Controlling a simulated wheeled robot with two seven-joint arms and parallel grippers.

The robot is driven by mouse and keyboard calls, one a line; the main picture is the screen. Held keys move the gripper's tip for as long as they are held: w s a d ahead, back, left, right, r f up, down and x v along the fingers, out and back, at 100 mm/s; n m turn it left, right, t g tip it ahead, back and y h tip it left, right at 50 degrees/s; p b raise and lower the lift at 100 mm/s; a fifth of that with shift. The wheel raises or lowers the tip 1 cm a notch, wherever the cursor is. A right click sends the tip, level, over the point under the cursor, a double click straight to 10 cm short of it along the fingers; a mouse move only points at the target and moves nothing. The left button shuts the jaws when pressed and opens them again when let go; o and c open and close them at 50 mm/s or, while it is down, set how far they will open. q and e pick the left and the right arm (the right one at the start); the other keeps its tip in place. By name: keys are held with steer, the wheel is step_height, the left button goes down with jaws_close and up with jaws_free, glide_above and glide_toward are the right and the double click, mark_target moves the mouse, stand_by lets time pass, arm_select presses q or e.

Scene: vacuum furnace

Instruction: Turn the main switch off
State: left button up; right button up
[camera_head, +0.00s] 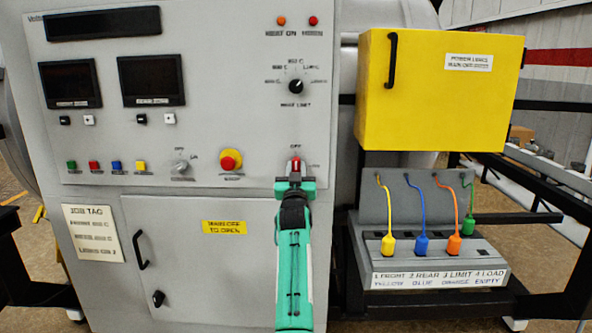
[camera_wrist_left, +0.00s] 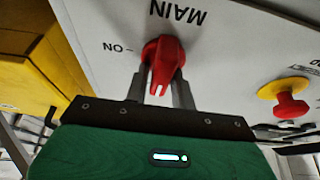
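The main switch is a red rotary knob (camera_head: 295,166) on the right side of the grey panel, with OFF above it and ON to its right. It also shows in the left wrist view (camera_wrist_left: 165,60), upside down, with its white mark toward the bottom, away from the ON label. The knob's handle stands upright, pointing toward OFF. My left gripper (camera_head: 295,180) is at the knob from below, its two fingers on either side of the handle and seemingly closed on it. The fingertips are partly hidden by the knob. My right gripper is not in view.
A red-and-yellow stop button (camera_head: 230,160) and a small grey selector (camera_head: 181,167) sit left of the switch. A yellow box (camera_head: 435,110) juts out at the right, above a stand (camera_head: 390,200) with coloured cable plugs. A cabinet door (camera_head: 180,270) is shut below.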

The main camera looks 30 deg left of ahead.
arm_select(q)
steer(key=shift+o, duration=1.1)
steer(key=shift+s, duration=0.1)
steer(key=b+v, duration=0.1)
steer(key=v, duration=1.2)
steer(key=shift+s+d+f+b, duration=0.15)
steer(key=shift+s+f+b, duration=0.05)
steer(key=shift+f+b, duration=0.1)
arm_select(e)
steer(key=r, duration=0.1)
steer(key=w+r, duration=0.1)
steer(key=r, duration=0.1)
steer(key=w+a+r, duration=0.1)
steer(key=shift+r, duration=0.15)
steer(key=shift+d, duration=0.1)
